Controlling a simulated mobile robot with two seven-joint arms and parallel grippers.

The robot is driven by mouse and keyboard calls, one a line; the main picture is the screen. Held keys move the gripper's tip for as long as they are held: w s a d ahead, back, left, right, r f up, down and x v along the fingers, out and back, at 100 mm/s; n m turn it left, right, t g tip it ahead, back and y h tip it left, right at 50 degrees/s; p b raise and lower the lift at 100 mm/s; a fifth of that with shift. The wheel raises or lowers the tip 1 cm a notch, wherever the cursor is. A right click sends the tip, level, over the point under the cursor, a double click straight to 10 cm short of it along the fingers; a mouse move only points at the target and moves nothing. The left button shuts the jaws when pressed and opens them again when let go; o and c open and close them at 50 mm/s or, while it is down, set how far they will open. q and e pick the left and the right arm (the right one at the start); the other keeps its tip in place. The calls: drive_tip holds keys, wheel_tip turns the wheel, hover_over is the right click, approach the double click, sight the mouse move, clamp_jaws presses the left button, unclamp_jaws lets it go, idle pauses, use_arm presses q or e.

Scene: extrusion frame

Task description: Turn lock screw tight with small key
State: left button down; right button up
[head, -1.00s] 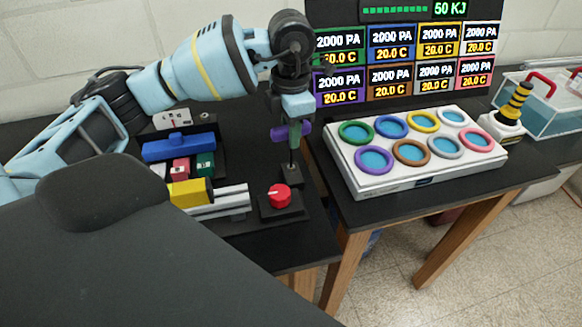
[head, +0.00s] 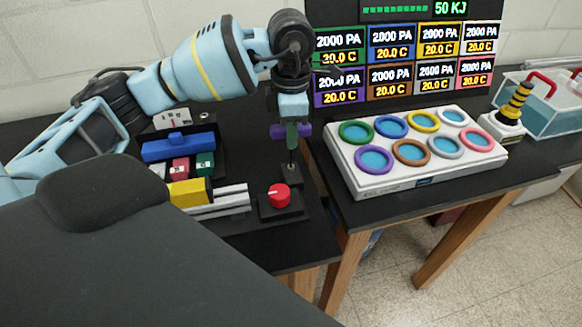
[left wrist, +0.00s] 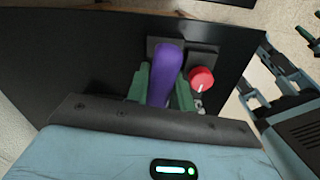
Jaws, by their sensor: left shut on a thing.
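My left gripper (head: 291,136) points straight down with its green fingers shut on the small key, whose purple handle (head: 304,130) sticks out on both sides. The purple handle also shows between the green fingers in the left wrist view (left wrist: 166,75). The key's thin shaft (head: 291,158) runs down to a small black block (head: 291,175) behind the red knob. The lock screw itself is too small or hidden to make out, and I cannot tell how deep the key tip sits. At the right edge of the left wrist view, dark parts with green tips may be my right gripper (left wrist: 309,38).
The red knob (head: 279,196) on its black base stands just in front of the key. Silver rails (head: 225,203) and a yellow piece (head: 188,193) lie to its left, before a blue bar (head: 178,148). A white panel with coloured rings (head: 410,183) sits on the right table.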

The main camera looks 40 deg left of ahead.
use_arm(q)
drive_tip(key=shift+f, duration=0.15)
drive_tip(key=shift+m, duration=0.8)
drive_tip(key=shift+m, duration=0.7)
drive_tip(key=shift+m, duration=0.8)
